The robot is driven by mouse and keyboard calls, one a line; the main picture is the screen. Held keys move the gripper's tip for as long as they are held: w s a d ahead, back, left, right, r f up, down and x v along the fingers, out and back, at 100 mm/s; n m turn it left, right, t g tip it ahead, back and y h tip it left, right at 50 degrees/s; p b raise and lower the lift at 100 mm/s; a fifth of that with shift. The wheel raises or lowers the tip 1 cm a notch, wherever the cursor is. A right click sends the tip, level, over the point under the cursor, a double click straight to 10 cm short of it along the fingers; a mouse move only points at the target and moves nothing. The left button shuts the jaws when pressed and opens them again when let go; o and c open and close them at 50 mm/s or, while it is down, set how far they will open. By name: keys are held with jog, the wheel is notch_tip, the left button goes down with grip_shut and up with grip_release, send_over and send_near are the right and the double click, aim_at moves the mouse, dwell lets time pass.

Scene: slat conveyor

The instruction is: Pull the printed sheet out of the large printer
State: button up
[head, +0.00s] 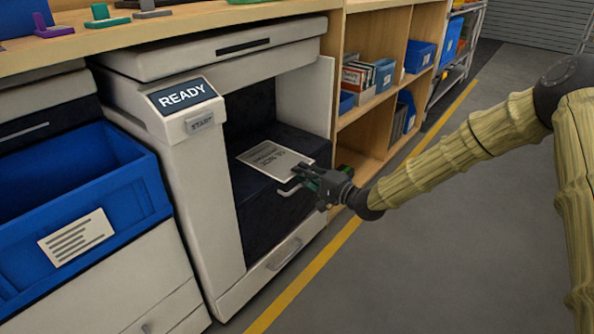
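The large printer (178,150) is white with a dark open bay, a screen reading READY (181,95) and a START button (200,122). The printed sheet (268,158) lies on the dark ledge inside the bay, with printed lines facing up. My gripper (295,180) is at the sheet's front right corner, reaching in from the right. Its fingers overlap the sheet's near edge in the picture. I cannot tell whether they touch the sheet or are closed on it.
A blue bin (75,205) with a label stands at the left. A wooden shelf (365,120) with boxes and blue bins is right of the printer. A drawer handle (284,254) is below the bay. The grey floor (430,260) at the right is clear.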

grip_shut()
jog(key=shift+d, duration=0.1)
jog(key=p+v, duration=0.7)
jog(key=v, duration=0.9)
jog(key=shift+p, duration=0.4)
dwell(0.8)
